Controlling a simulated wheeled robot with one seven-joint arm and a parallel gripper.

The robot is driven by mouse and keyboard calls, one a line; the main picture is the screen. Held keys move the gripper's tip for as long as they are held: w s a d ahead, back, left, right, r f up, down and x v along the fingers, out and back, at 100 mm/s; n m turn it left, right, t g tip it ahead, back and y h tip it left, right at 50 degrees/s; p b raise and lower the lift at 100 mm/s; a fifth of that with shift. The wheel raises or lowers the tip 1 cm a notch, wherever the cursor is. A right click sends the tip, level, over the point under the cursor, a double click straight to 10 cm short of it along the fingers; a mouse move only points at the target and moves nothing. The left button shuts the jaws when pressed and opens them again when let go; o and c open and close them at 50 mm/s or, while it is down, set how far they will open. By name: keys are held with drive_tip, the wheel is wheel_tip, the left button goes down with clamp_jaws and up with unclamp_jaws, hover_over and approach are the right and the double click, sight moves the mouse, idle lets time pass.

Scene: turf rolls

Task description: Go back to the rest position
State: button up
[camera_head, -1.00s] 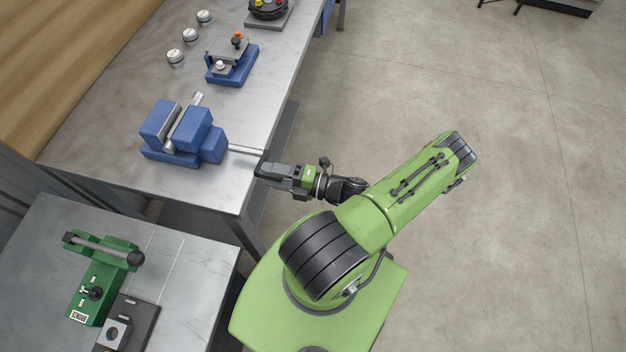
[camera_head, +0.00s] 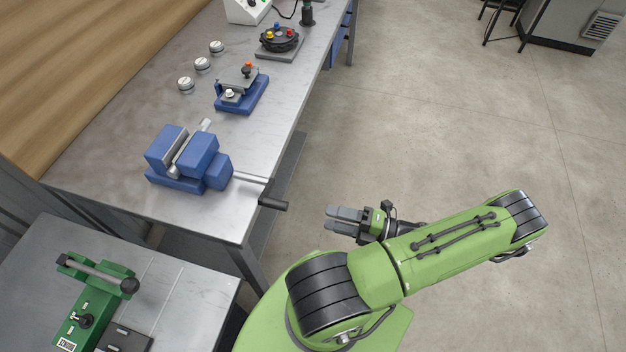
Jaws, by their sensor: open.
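My gripper (camera_head: 330,219) is open and empty, over the floor to the right of the metal workbench (camera_head: 120,130). It points left toward the handle (camera_head: 270,200) of the blue vise (camera_head: 190,158), with a clear gap between them. The vise stands on the bench's near end, and its handle sticks out past the bench edge. A grey cylindrical piece sits between the vise jaws.
A lower table (camera_head: 190,290) at the bottom left bears a green lever device (camera_head: 88,295). Farther along the bench are a blue fixture (camera_head: 241,92), several round metal pieces and a black turntable (camera_head: 279,40). The floor (camera_head: 440,130) to the right is open.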

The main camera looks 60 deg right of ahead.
drive_tip(key=w+a+r+n+g, duration=0.5)
drive_tip(key=n+g, duration=0.3)
drive_tip(key=n, duration=0.6)
drive_tip(key=w+a+r+n+g, duration=0.2)
drive_tip(key=w+r+n+g, duration=0.45)
drive_tip(key=n, duration=0.75)
drive_tip(key=s+a+r+n+t+h, duration=0.1)
drive_tip(key=s+a+r+n+h, duration=0.1)
drive_tip(key=a+r+n, duration=0.4)
drive_tip(key=s+a+r+n+t+h, duration=0.2)
drive_tip(key=a+r+n, duration=0.5)
drive_tip(key=n, duration=1)
wheel_tip(320, 180, up, 2)
drive_tip(key=shift+s+r+h, duration=0.1)
drive_tip(key=shift+s+h, duration=0.45)
drive_tip(key=shift+h, duration=0.55)
drive_tip(key=shift+s, duration=0.1)
